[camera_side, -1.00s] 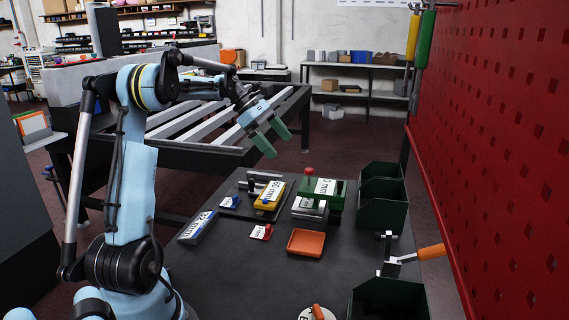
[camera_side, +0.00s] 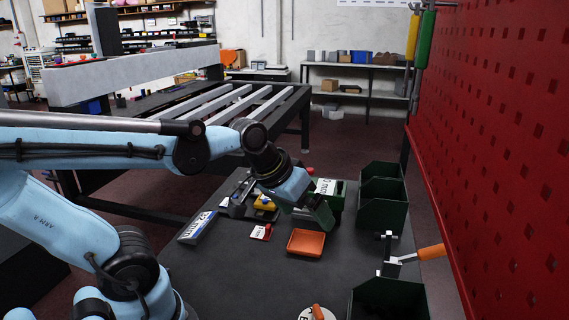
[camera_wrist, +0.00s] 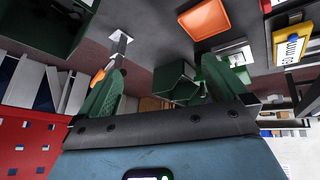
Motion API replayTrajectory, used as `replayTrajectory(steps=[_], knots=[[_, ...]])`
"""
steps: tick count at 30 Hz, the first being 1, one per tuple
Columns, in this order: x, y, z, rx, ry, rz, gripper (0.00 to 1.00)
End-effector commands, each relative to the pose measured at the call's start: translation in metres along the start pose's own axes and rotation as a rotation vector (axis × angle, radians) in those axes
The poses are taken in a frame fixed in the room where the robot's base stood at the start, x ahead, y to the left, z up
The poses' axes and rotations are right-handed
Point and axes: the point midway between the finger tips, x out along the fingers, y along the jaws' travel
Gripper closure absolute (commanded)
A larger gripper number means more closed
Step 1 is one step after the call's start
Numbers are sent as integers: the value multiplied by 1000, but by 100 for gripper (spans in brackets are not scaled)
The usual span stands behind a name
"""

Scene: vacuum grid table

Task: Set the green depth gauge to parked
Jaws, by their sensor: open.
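The green depth gauge (camera_side: 337,199) stands at the back right of the dark table, with a white "0 mm" plate (camera_side: 326,186) on top. In the side view my gripper (camera_side: 316,217) is in front of it and hides its left and lower parts. Whether they touch cannot be told. In the wrist view my gripper (camera_wrist: 160,68) is open, its two green fingers spread with nothing held between them. Dark green shapes show beyond the fingers there, and I cannot tell the gauge from the bins with certainty.
An orange tray (camera_side: 306,243) lies in front of my gripper. A yellow gauge (camera_side: 265,203), a grey "mm" block (camera_side: 197,228) and a red-and-white tag (camera_side: 261,232) are left of it. Green bins (camera_side: 382,213) and an orange-handled clamp (camera_side: 408,256) line the right side. The front-left table is clear.

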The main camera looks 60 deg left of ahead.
Motion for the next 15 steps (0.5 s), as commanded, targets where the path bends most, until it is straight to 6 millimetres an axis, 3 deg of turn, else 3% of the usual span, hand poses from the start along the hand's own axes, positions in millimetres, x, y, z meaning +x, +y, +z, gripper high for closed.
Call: replayTrajectory(steps=[6,11,15], knots=[[5,10,24,253,66,-5,3],[3,10,18,275,70,-15,28],[-3,8,-12,222,45,-44,49]])
